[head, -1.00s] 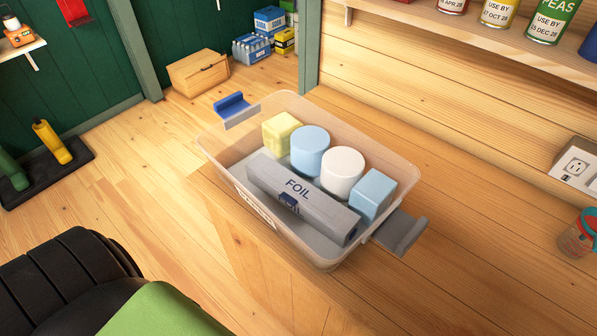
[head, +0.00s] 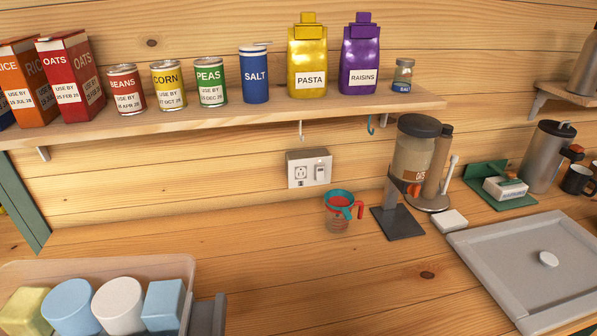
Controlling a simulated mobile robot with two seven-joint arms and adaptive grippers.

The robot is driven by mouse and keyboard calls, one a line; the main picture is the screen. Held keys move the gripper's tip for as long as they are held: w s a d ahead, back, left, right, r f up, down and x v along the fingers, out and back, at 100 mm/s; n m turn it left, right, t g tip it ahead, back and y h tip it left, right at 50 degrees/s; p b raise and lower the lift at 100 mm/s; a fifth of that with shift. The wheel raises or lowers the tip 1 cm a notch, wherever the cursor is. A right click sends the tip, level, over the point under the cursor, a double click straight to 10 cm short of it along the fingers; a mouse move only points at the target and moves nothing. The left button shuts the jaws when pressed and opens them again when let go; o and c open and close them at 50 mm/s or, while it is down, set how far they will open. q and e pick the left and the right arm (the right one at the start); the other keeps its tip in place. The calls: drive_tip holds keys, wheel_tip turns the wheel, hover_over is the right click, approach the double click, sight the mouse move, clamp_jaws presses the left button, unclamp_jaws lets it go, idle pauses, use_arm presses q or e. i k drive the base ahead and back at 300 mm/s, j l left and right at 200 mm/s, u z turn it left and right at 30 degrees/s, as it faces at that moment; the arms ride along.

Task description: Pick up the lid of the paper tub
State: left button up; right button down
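A clear plastic tub (head: 150,268) stands at the bottom left of the head view, cut off by the frame's lower edge. It is open on top. Inside are a pale yellow block (head: 27,312), a light blue roll (head: 72,306), a white roll (head: 119,306) and a light blue block (head: 163,306). A grey latch (head: 208,315) sticks out on its right side. I cannot identify a lid for the tub with certainty. Neither of my grippers shows.
A red and teal measuring cup (head: 339,213) and a dispenser (head: 412,165) stand behind. A shelf (head: 210,120) of cans and packets hangs above. The middle counter is clear.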

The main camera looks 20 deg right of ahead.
sight(540, 269)
drive_tip(key=z, duration=2.25)
drive_tip(key=u, duration=3.25)
drive_tip(key=k+l+u, duration=0.3)
drive_tip(key=k+l, duration=2.1)
drive_tip(key=k, duration=0.15)
drive_tip(key=i+l, duration=0.05)
